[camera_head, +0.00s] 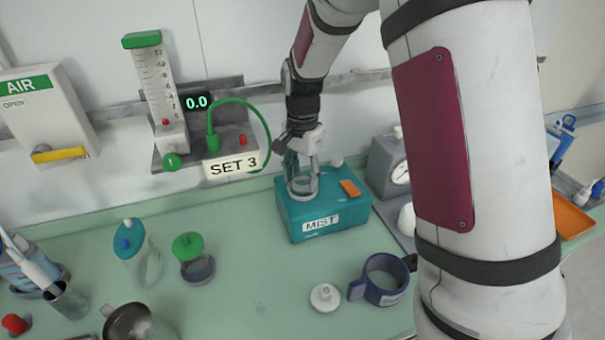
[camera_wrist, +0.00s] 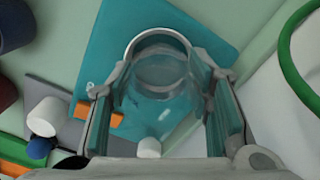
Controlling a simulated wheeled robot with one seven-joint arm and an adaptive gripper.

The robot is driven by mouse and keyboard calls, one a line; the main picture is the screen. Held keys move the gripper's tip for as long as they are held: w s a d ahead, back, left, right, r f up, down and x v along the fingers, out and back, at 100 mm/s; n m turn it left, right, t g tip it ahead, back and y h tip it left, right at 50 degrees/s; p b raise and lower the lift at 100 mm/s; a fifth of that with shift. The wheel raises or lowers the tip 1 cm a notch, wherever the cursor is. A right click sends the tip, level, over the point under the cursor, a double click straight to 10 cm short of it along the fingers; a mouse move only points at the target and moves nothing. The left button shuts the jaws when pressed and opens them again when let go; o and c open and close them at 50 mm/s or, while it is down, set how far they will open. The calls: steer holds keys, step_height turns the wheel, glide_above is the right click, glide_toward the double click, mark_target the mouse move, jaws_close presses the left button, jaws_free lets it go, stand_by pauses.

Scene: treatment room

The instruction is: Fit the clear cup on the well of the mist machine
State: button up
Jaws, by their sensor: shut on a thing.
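The mist machine (camera_head: 335,222) is a teal box labelled MIST, standing at the back of the green counter, with an orange switch (camera_head: 350,188) on top. My gripper (camera_head: 302,178) is over its left part, pointing down. It is shut on the clear cup (camera_head: 303,188). In the wrist view the clear cup (camera_wrist: 158,95) sits between the two fingers, over a round ring (camera_wrist: 160,42) on the machine's teal top (camera_wrist: 115,40). The cup covers much of the well, and I cannot tell whether it is seated or just above.
A blue mug (camera_head: 382,282) and a white lid (camera_head: 325,297) stand in front of the machine. A green-capped jar (camera_head: 195,262) and a teal-capped bottle (camera_head: 140,255) are left. A gauge unit (camera_head: 390,165) is close on the right. The counter's middle is clear.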

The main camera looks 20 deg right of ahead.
steer(key=shift+f, duration=0.35)
steer(key=shift+s+f, duration=0.25)
steer(key=shift+f, duration=0.3)
stand_by(0.4)
steer(key=shift+c, duration=0.5)
steer(key=shift+f, duration=0.1)
steer(key=shift+c, duration=0.6)
steer(key=o, duration=1.5)
steer(key=shift+w+d+f, duration=0.1)
steer(key=shift+o, duration=0.2)
steer(key=shift+r, duration=0.3)
